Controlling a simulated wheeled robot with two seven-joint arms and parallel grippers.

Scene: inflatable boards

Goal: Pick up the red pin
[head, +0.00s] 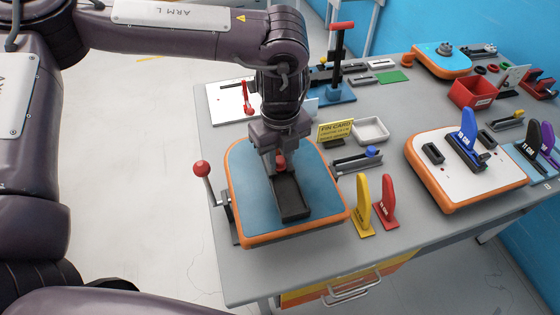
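My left gripper (271,165) points down over the blue board with an orange rim (250,185), close above the upper end of a black slotted block (291,197). A small red piece (281,161), possibly the red pin, shows right at the fingertips and is partly hidden by them. I cannot tell whether the fingers are shut on it or only beside it. Another slim red piece (247,98) stands on a white plate (225,104) behind, left of my arm. My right gripper is not in view.
A lever with a red ball (202,169) stands at the blue board's left edge. Yellow (362,205) and red (386,203) fins stand to its right. A fin card (335,130), grey tray (370,131), white board (470,180) and red bin (472,93) lie beyond. The front left tabletop is clear.

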